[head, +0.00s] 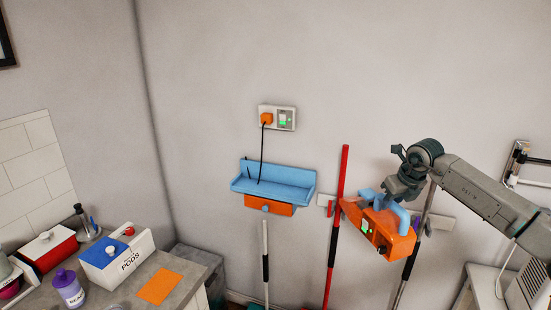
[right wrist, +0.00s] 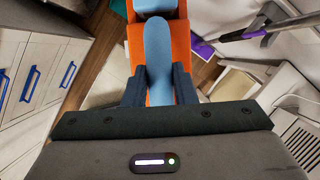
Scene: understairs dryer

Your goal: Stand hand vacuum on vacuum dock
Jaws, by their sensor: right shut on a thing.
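The hand vacuum (head: 391,236) is orange with a blue handle and a green-lit panel. It is held tilted in the air in front of the wall, right of the dock. My right gripper (head: 392,203) is shut on its blue handle; in the right wrist view the two dark fingers (right wrist: 159,85) clasp the handle of the vacuum (right wrist: 135,45). What seems to be the vacuum dock (head: 275,179) is a blue wall-mounted tray with an orange front below it. It is empty apart from a black cable hanging over it. My left gripper is not in view.
A red pole (head: 337,220) and other broom handles stand against the wall below and beside the dock. A socket (head: 284,118) with an orange plug is above it.

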